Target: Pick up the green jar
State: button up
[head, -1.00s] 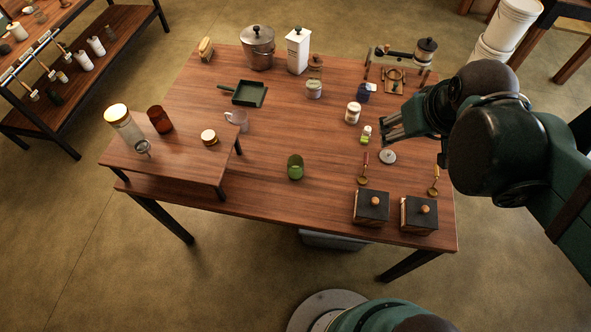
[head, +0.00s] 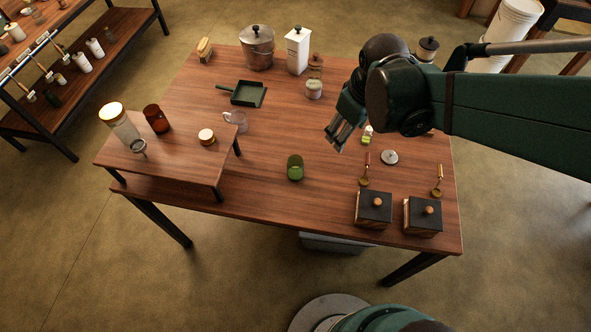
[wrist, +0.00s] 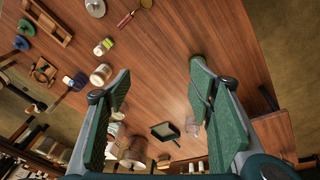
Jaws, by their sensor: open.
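The green jar (head: 295,168) stands on the wooden table in the head view, near the middle of the front half. It looks like green glass. My gripper (head: 337,138) is above the table, to the right of the jar and farther back, apart from it. In the wrist view my gripper (wrist: 158,78) has its two green-padded fingers spread wide with nothing between them. The jar is not clearly visible there; a green shape by the right fingertip may be part of it, but I cannot tell.
A raised wooden shelf (head: 165,165) with jars stands left of the green jar. A clear mug (head: 237,120) and a dark green tray (head: 249,94) are behind it. Two dark-lidded boxes (head: 373,206) (head: 423,213) sit front right. A small green-and-white bottle (head: 367,135) is near my gripper. Table around the jar is clear.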

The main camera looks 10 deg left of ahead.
aim_at(296, 158)
jog(key=a+f+n+g+b, duration=0.1)
jog(key=a+f+n, duration=0.1)
jog(key=a+f, duration=0.3)
jog(key=a+f+n+b, duration=0.1)
jog(key=a+f+n, duration=0.1)
jog(key=a+f, duration=0.2)
jog(key=a+f+n+g+h+b, duration=0.1)
jog(key=a+f+n, duration=0.1)
jog(key=a+f, duration=0.3)
jog(key=shift+s+a+f+n+g, duration=0.1)
jog(key=shift+a+f+n+g, duration=0.05)
jog(key=shift+f, duration=0.6)
jog(key=shift+s+a+f+n+g, duration=0.1)
jog(key=shift+a+f+n+g, duration=0.05)
jog(key=shift+f, duration=0.6)
jog(key=shift+f, duration=0.1)
jog(key=shift+w+f, duration=0.1)
jog(key=shift+f, duration=1.1)
jog(key=shift+f, duration=0.1)
jog(key=shift+w+f+b, duration=0.1)
jog(key=shift+f+b, duration=0.65)
jog(key=shift+f, duration=1.75)
jog(key=shift+c, duration=0.5)
jog(key=c, duration=1)
